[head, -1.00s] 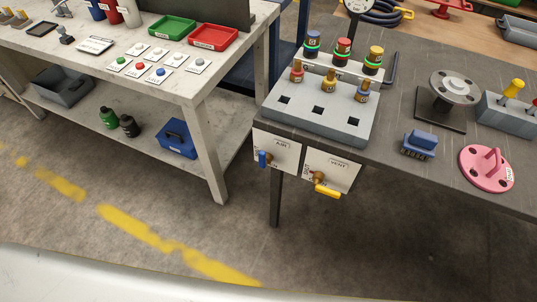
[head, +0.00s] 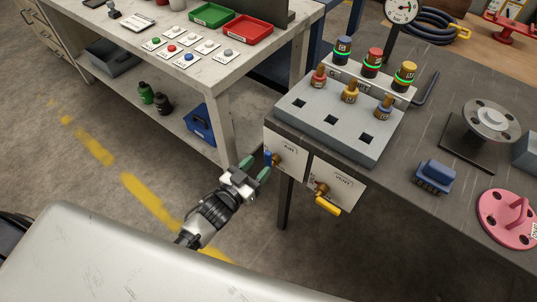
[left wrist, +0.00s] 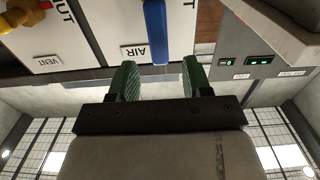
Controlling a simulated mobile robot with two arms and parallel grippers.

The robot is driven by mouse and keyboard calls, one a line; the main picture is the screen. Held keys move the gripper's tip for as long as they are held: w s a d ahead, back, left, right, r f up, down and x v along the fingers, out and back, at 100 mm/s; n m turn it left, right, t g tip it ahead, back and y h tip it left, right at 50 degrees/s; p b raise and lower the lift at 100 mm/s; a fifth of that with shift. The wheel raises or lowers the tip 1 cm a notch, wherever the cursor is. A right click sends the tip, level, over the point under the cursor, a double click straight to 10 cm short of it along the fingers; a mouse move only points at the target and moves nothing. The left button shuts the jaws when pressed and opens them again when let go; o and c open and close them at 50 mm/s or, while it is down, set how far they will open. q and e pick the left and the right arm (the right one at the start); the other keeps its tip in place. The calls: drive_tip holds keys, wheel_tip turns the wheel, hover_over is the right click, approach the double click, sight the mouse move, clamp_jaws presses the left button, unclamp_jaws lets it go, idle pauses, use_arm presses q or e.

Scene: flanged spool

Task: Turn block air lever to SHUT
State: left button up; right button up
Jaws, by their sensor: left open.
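The block air lever is a blue handle (head: 268,158) on a brass valve, on the white AIR plate (head: 287,150) at the front of the grey block. It hangs roughly vertical. In the left wrist view the blue handle (left wrist: 155,32) comes down from the top edge, and the AIR label (left wrist: 141,53) is beside it. My left gripper (head: 256,168) is open, its green fingers just in front of the handle. In the left wrist view the gripper (left wrist: 160,75) has the handle's end between and just beyond its fingertips, with gaps at both sides. My right gripper is not in view.
The VENT plate (head: 338,184) with a yellow lever (head: 327,206) is just right of the AIR plate. The grey block (head: 335,125) carries several coloured plugs. A light workbench (head: 222,80) stands to the left. The floor below the valves is open.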

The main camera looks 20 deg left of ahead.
sight(266, 158)
use_arm(q)
drive_tip(key=x, duration=0.5)
drive_tip(key=shift+w+d, duration=0.1)
clamp_jaws()
